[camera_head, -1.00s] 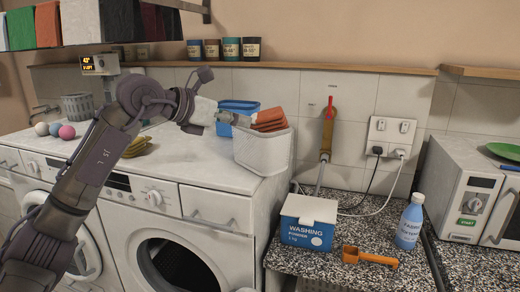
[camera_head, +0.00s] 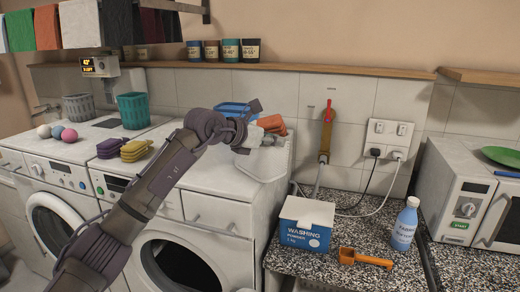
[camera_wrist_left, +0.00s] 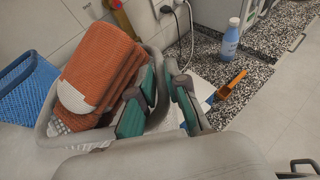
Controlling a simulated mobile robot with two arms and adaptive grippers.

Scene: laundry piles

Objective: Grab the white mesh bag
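My left gripper (camera_head: 268,138) is over the top of the pale grey bin (camera_head: 262,166) on the right-hand washing machine. In the left wrist view its two teal-padded fingers (camera_wrist_left: 164,92) stand apart over the bin's right part, with pale material between them. Folded orange towels (camera_wrist_left: 98,70) fill the bin's left part, beside the fingers. A white dotted patch (camera_wrist_left: 57,127) shows under the towels; I cannot tell whether it is the white mesh bag. No mesh bag is clearly seen elsewhere. My right gripper is not in view.
A blue basket (camera_wrist_left: 24,88) stands close beside the bin. A green basket (camera_head: 133,110), yellow cloths (camera_head: 136,150) and several balls (camera_head: 57,132) lie further left. The washing powder box (camera_head: 305,223), orange scoop (camera_head: 364,258) and bottle (camera_head: 404,224) stand on the counter to the right.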

